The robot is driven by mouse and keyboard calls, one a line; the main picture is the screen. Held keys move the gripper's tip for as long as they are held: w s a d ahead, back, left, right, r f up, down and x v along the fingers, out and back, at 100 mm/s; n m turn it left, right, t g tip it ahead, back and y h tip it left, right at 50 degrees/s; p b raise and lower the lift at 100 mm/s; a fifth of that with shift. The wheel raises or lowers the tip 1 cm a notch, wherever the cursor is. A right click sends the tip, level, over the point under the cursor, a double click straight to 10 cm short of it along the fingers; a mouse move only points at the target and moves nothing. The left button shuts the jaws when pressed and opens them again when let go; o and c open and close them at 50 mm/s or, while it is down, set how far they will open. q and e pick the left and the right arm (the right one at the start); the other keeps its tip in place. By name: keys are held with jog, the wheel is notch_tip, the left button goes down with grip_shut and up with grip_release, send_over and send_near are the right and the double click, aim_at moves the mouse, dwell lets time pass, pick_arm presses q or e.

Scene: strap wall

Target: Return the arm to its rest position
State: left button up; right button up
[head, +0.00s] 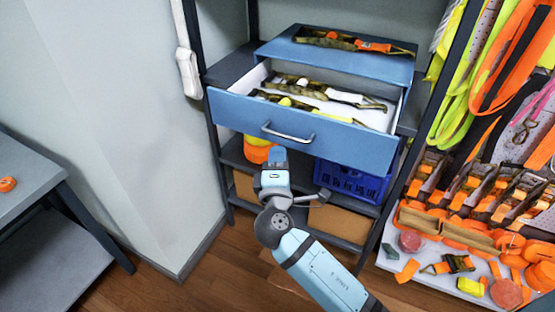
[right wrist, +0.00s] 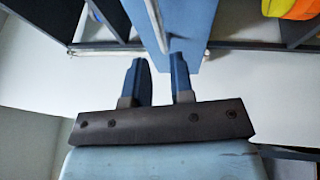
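My right arm (head: 320,272) reaches up from the bottom of the head view. Its gripper (head: 279,155) is just below the front of the open blue drawer (head: 345,143) and its metal handle (head: 287,135). In the right wrist view, the two fingers of the right gripper (right wrist: 160,72) stand apart, with nothing seen held between them. The drawer front (right wrist: 192,28) and a thin metal bar, apparently the handle (right wrist: 155,22), lie just beyond the fingertips. I cannot tell whether they touch. My left gripper is not in view.
Straps lie in the drawer and an orange-and-green strap (head: 350,42) on the cabinet top. A blue crate (head: 350,181) sits on the shelf below. Straps and buckles fill the rack at right. A grey table (head: 22,180) stands at left; floor between is clear.

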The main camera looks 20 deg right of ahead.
jog(key=shift+w+d+f, duration=0.1)
jog(key=shift+w, duration=0.05)
jog(key=s+f+m+g+y+p, duration=0.2)
jog(key=s+f+y, duration=0.25)
jog(key=f, duration=0.35)
jog(key=s+f+m+g+y+p, duration=0.1)
jog(key=s+f+g+y, duration=0.2)
jog(key=s+f, duration=0.35)
jog(key=s+f+m+g+y+p, duration=0.2)
jog(key=s+f+m+y, duration=0.2)
jog(key=s+f+m, duration=0.3)
jog(key=s+f, duration=0.1)
jog(key=s, duration=0.3)
jog(key=shift+s+a+m, duration=0.2)
jog(key=shift+a+m, duration=0.1)
jog(key=shift+a, duration=0.05)
